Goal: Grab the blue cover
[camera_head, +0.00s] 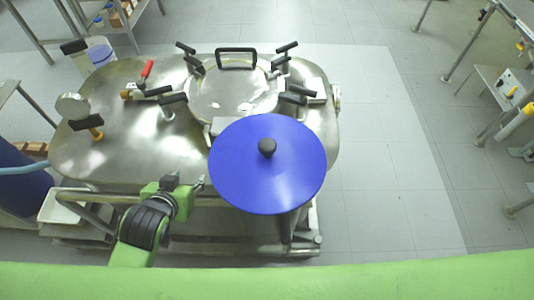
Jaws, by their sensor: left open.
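The blue cover (266,185) is a round blue disc with a small black knob (267,147) at its middle. It is at the front right of the steel reactor and hides part of its front edge. My left gripper (186,183) is open and empty, just left of the cover. Its fingertips point towards the cover's left rim, and whether they touch it is hard to tell. My right gripper is out of view.
The steel reactor top (120,130) carries a round hatch (232,95) with several black-handled clamps and a red-handled valve (147,69). A steel rail (90,197) runs along its front left. Open tiled floor (390,190) lies to the right.

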